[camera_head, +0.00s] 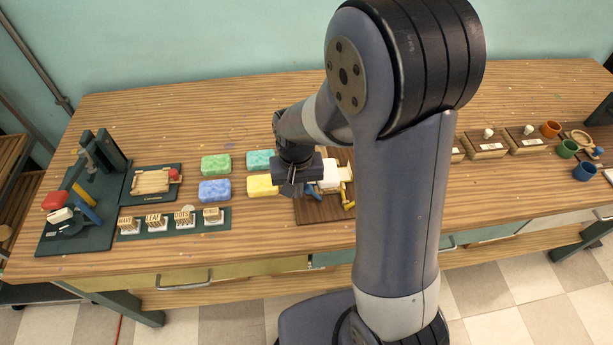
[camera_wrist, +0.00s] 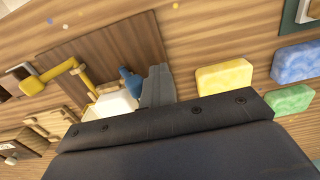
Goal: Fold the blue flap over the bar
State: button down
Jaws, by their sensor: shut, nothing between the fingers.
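A dark brown board (camera_head: 318,212) lies mid-table, partly hidden by my arm. On it are a white bar (camera_head: 330,174), a yellow piece (camera_head: 348,200) and a small blue piece (camera_head: 309,189), which appears to be the blue flap. In the wrist view the blue piece (camera_wrist: 130,82) stands beside the white bar (camera_wrist: 112,104), not visibly over it; the gripper body hides part of the bar. My gripper (camera_head: 291,190) is shut and empty. In the wrist view its fingertips (camera_wrist: 158,84) are just right of the blue piece; contact cannot be told.
Green (camera_head: 216,165), teal (camera_head: 260,160), blue (camera_head: 214,190) and yellow (camera_head: 262,185) sponges lie left of the board. A green station (camera_head: 70,243) with levers stands far left. Wooden holders (camera_head: 486,145) and cups (camera_head: 584,172) stand right.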

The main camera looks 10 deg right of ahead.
jog(key=shift+s+d+f, duration=0.2)
jog(key=shift+d, duration=0.05)
